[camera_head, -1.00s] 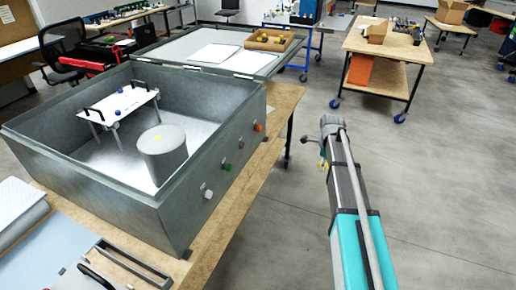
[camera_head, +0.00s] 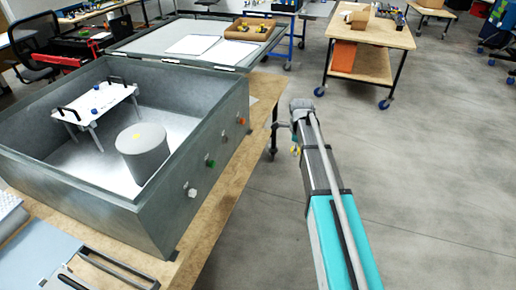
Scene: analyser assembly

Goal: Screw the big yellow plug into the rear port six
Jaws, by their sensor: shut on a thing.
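The grey metal analyser box (camera_head: 110,210) stands open on a wooden table at the left. Its right wall carries a row of ports with small fittings: a white one (camera_head: 192,193) nearest, then a green one (camera_head: 210,163), a dim one, and an orange one (camera_head: 241,120) farthest. My gripper (camera_head: 280,124) is to the right of the orange fitting, apart from the wall. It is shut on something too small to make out. A small yellow shape (camera_head: 295,150) shows just below my wrist; I cannot tell whether it is the plug.
Inside the box are a white raised plate (camera_head: 98,101) with black handles and a grey cylinder (camera_head: 143,153). A lid panel (camera_head: 165,45) lies behind, with a cardboard tray (camera_head: 250,30) of yellow items. A wheeled wooden table (camera_head: 370,30) stands at the back. The floor at right is clear.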

